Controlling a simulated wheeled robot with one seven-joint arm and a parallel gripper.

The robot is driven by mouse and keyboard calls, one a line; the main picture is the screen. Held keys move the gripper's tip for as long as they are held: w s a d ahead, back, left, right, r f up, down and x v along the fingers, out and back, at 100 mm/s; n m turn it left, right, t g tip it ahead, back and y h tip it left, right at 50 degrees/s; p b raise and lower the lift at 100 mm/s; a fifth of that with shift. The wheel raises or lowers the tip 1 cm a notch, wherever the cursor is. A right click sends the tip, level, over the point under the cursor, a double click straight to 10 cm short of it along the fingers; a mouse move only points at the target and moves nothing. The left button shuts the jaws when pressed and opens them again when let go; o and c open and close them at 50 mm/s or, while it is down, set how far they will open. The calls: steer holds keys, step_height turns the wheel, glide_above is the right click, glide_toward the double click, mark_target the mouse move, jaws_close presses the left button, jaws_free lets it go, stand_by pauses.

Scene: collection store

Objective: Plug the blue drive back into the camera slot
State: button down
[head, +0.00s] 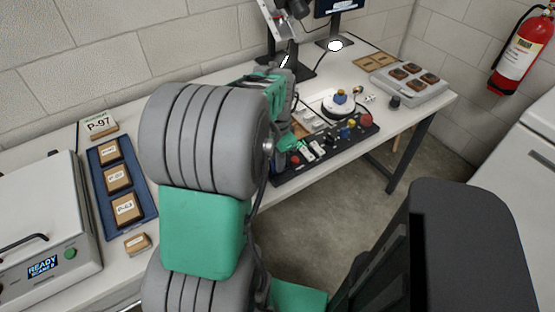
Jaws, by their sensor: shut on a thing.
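My arm, grey and green, reaches from the bottom of the head view over the bench. My gripper (284,72) is at its far end, by the foot of a camera stand (303,68); its fingers are small and mostly covered. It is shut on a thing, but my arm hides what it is. I cannot pick out the blue drive. The camera (296,8) is on the stand at the top edge, partly cut off. Its slot cannot be made out.
A black panel (338,152) with coloured knobs lies along the bench's front edge. A grey tray (410,82) is at right, a blue tray (142,201) and a white machine (40,225) at left.

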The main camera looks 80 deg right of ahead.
steer(key=c, duration=1.7)
jaws_free()
step_height(320, 180, up, 11)
steer(key=p, duration=0.8)
steer(key=shift+p, duration=0.3)
